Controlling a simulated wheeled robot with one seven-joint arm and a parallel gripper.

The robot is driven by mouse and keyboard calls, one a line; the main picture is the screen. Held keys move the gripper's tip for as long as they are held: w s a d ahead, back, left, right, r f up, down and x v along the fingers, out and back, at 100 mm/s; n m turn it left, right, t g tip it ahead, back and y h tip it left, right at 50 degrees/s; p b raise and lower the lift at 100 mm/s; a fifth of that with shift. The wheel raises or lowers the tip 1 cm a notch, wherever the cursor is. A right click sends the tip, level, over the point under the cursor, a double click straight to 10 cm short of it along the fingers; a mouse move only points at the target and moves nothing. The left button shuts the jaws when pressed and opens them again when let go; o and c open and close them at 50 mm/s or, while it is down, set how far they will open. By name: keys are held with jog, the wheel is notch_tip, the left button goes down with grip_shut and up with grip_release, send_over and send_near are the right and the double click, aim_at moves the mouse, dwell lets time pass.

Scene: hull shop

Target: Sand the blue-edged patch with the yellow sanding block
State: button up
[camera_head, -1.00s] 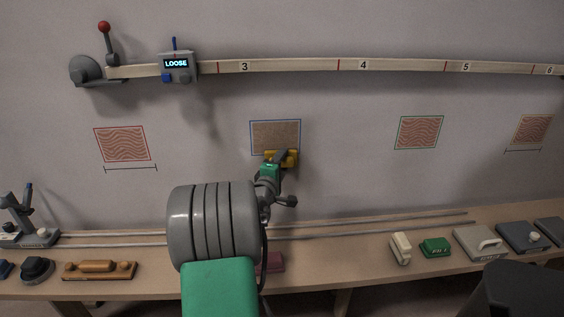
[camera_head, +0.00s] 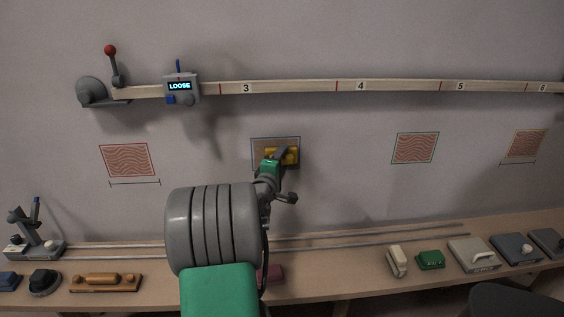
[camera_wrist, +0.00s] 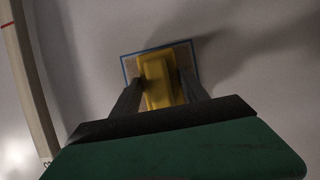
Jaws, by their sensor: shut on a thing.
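The blue-edged patch (camera_head: 262,144) is on the grey wall in the middle of the head view. Its visible surface is plain brown, without the wavy red lines of the other patches. My gripper (camera_head: 283,157) is shut on the yellow sanding block (camera_head: 292,158), which lies over the patch's lower right part. In the wrist view my gripper (camera_wrist: 158,92) has a dark finger on each side of the yellow block (camera_wrist: 156,72). The patch (camera_wrist: 128,66) shows on both sides of the block there. Whether the block touches the wall I cannot tell.
Wavy patches edged red (camera_head: 127,160), green (camera_head: 415,148) and orange (camera_head: 525,146) are on the wall. A numbered rail (camera_head: 300,87) runs above, with a box reading LOOSE (camera_head: 181,87). The bench (camera_head: 340,277) below holds several blocks and tools.

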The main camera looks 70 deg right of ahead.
jog(key=shift+w+r+p, duration=0.1)
jog(key=shift+r+p, duration=2.2)
jog(key=shift+r, duration=1.1)
notch_tip(320, 180, down, 13)
jog(key=b, duration=1)
jog(key=shift+f+b, duration=0.2)
jog(key=shift+b, duration=0.1)
jog(key=o, duration=0.8)
jog(key=c, duration=1)
jog(key=shift+o, duration=0.2)
jog(key=shift+s+a, duration=0.35)
jog(key=shift+a, duration=0.25)
jog(key=shift+s+a+p, duration=0.1)
jog(key=shift+s+a, duration=0.25)
jog(key=shift+a, duration=0.4)
jog(key=shift+s+a+p, duration=0.15)
jog(key=shift+s+a, duration=0.25)
jog(key=shift+a, duration=0.3)
jog(key=shift+s+a+p, duration=0.1)
jog(key=shift+s+a, duration=0.25)
jog(key=shift+a, duration=0.4)
